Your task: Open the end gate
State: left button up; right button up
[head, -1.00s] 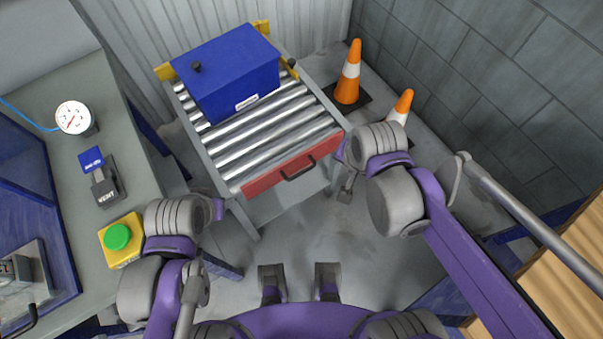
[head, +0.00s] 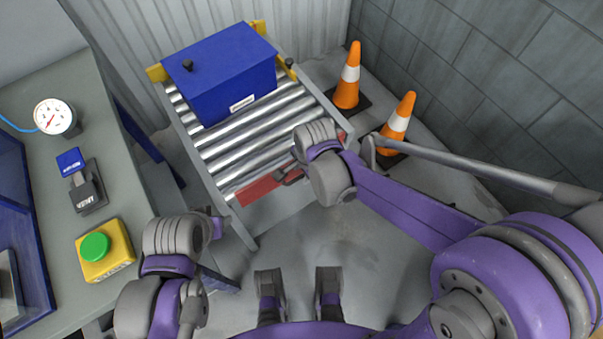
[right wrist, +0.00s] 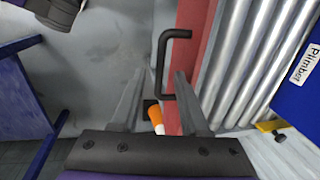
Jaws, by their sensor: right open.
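The end gate (head: 258,189) is a red panel across the near end of the roller table, upright. Its black bar handle (right wrist: 163,62) stands out from the red panel, which also shows in the right wrist view (right wrist: 193,45). My right gripper (right wrist: 155,98) is open and empty, with the handle just beyond its fingertips and roughly in line with the gap. In the head view my right wrist covers the right part of the gate and much of the handle. My left gripper (head: 220,222) hangs left of the table's near corner; its jaws are not clear.
A blue box (head: 222,72) sits on the rollers (head: 250,130) towards the far end. Two orange cones (head: 347,88) stand right of the table. A grey bench at left holds a gauge (head: 55,117), a lever switch (head: 84,185) and a green button (head: 96,246).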

jog(key=shift+w+f, duration=0.15)
jog(key=shift+f, duration=0.7)
grip_shut()
dwell(0.8)
